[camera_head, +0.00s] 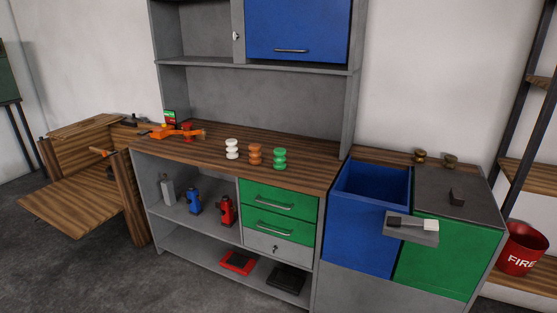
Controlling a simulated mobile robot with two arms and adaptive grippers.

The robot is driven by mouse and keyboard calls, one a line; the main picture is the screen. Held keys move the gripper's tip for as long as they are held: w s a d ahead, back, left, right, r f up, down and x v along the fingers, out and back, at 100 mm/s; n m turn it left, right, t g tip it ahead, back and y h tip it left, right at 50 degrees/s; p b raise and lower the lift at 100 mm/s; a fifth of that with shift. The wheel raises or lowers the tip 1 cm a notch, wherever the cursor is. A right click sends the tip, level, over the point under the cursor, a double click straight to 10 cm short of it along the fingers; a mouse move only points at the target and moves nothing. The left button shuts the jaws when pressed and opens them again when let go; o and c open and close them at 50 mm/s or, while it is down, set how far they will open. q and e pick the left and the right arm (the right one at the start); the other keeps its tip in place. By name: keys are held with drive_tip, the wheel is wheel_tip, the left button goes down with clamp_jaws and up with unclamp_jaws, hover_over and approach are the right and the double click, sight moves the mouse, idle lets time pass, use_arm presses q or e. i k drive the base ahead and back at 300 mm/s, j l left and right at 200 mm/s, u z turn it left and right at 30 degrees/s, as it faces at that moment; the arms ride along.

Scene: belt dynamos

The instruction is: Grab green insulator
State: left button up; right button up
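The green insulator (280,158) stands upright on the wooden countertop (300,177), near its front edge and right of the middle. It has a stacked, ribbed shape. An orange-brown insulator (255,154) of similar shape stands just to its left, and a white insulator (232,149) stands further left. The three are in a row with small gaps between them, and nothing covers the green one. Neither of my grippers shows in the head view.
Orange tools (178,132) lie at the counter's left end. To the right stand an open blue bin (372,213) and a closed green bin (437,256). Grey floor (90,275) is free in front at left.

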sight(280, 165)
drive_tip(key=i+j+z, duration=0.15)
drive_tip(key=i+j, duration=0.4)
drive_tip(key=i+j+z, duration=0.15)
drive_tip(key=i+j, duration=0.4)
drive_tip(key=j, duration=0.15)
